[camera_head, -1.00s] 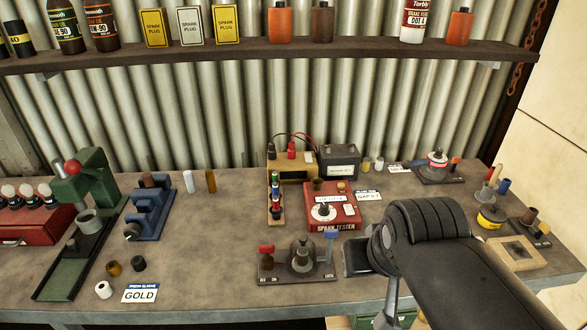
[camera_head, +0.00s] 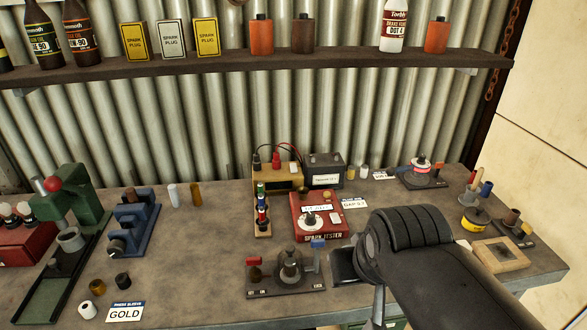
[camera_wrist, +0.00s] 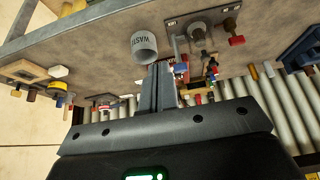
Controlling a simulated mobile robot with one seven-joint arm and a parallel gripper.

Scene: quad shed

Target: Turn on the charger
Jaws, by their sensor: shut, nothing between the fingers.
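The tan-yellow box (camera_head: 290,180), with black and red terminals on top, appears to be the charger. It stands at the back of the bench. Cables run from it towards the dark battery (camera_head: 325,171) on its right. Its front is partly hidden, and I cannot make out a switch or its state. My gripper (camera_wrist: 160,72) is shut and empty in the wrist view, its fingers beside a grey cup marked WASTE (camera_wrist: 145,48). In the head view my arm reaches in from the lower right, ending in front and to the right of the charger; the fingertips cannot be made out.
A red spark tester (camera_head: 320,225) stands in front of the charger, and a rack of coloured pieces (camera_head: 262,222) is close by. A fixture with red and blue levers (camera_head: 287,280) is nearer the front. Bare bench (camera_head: 195,250) lies left of it.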

